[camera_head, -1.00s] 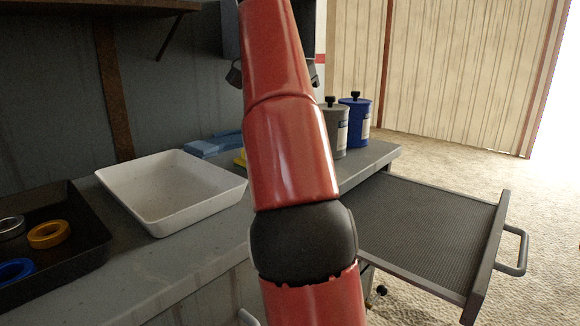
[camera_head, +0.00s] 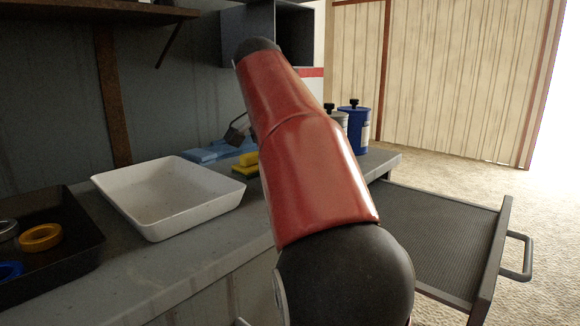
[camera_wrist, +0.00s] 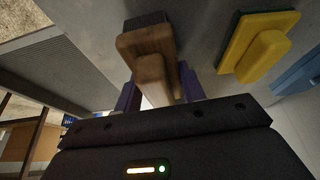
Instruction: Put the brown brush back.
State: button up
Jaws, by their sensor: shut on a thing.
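The brown brush (camera_wrist: 150,42) is a wooden block with a wooden handle and a dark face at its far end. In the wrist view, my gripper (camera_wrist: 160,88) is shut on its handle, with a purple finger on each side. The brush is over the grey worktop; whether it touches the surface is unclear. In the head view my red arm hides most of the gripper and brush. A small dark part shows left of the arm, but I cannot tell which part it is. No empty place for the brush can be made out.
A white tray (camera_head: 120,195) and black tray with rings (camera_head: 85,255) stand left. Grey and blue bottles (camera_head: 355,122) stand behind, an open drawer (camera_head: 440,235) right, a dark wall box (camera_head: 294,38) above.

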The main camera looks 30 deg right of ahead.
jog(key=shift+f, duration=0.1)
jog(key=shift+f, duration=0.15)
jog(key=o, duration=0.9)
jog(key=shift+b, duration=0.3)
jog(key=p+v, duration=0.1)
jog(key=v, duration=0.3)
jog(key=a+p+v, duration=0.1)
jog(key=v, duration=0.3)
jog(key=shift+w+d+f+p, duration=0.1)
jog(key=shift+w+f+p, duration=0.1)
jog(key=shift+p, duration=0.15)
